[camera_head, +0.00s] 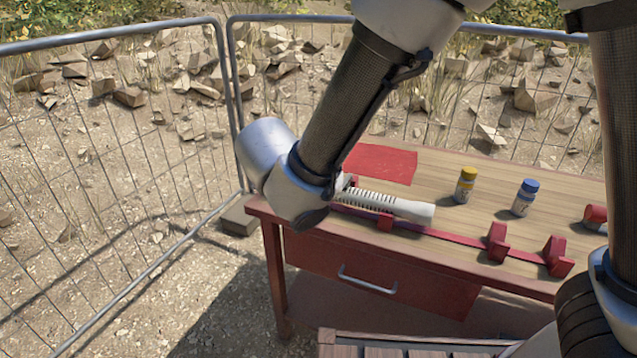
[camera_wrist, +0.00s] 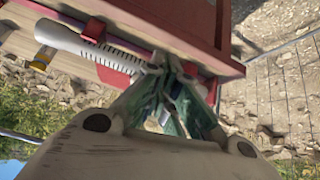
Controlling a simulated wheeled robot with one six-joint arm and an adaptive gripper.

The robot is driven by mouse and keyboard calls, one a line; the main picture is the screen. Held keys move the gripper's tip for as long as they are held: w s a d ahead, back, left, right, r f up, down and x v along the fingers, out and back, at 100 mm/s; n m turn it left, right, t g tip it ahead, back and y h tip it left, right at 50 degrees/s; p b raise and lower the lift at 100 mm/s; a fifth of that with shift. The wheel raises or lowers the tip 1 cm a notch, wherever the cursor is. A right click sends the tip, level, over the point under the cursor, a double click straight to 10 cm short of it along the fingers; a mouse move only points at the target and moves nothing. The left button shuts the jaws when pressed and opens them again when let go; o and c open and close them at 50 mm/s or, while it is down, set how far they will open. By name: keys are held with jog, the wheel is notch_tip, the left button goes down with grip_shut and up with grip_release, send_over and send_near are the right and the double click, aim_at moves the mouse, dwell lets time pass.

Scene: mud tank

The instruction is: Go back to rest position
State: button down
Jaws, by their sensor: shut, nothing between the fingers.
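My gripper (camera_wrist: 172,78) is shut and empty in the wrist view, its greenish fingers meeting near the table's front edge. In the head view it is mostly hidden behind my arm, at the table's left end. A white ribbed tool (camera_head: 375,201) lies along the red rack on the front of the wooden table (camera_head: 455,180). The tool also shows in the wrist view (camera_wrist: 82,45), close beside my fingertips. I cannot tell whether they touch it.
A yellow-capped bottle (camera_head: 465,186), a blue-capped bottle (camera_head: 525,198) and a red object (camera_head: 595,217) stand on the table. A red mat (camera_head: 382,164) lies at the back. A drawer (camera_head: 375,280) is below. Wire fence (camera_head: 120,150) stands left and behind. Bare ground lies front left.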

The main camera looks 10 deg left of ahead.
jog(key=s+d+r+g, duration=0.1)
jog(key=s+d+r, duration=0.3)
jog(key=d, duration=1)
jog(key=s+d+r+n+g+y, duration=0.1)
jog(key=s+d+r, duration=0.3)
jog(key=d, duration=1.1)
jog(key=s+d+r+g, duration=0.1)
jog(key=s+d+r, duration=0.4)
jog(key=d, duration=0.9)
notch_tip(320, 180, up, 3)
jog(key=shift+d+f+n+y, duration=0.1)
jog(key=shift+d+n+y, duration=0.2)
jog(key=shift+y, duration=0.1)
jog(key=shift+s, duration=0.1)
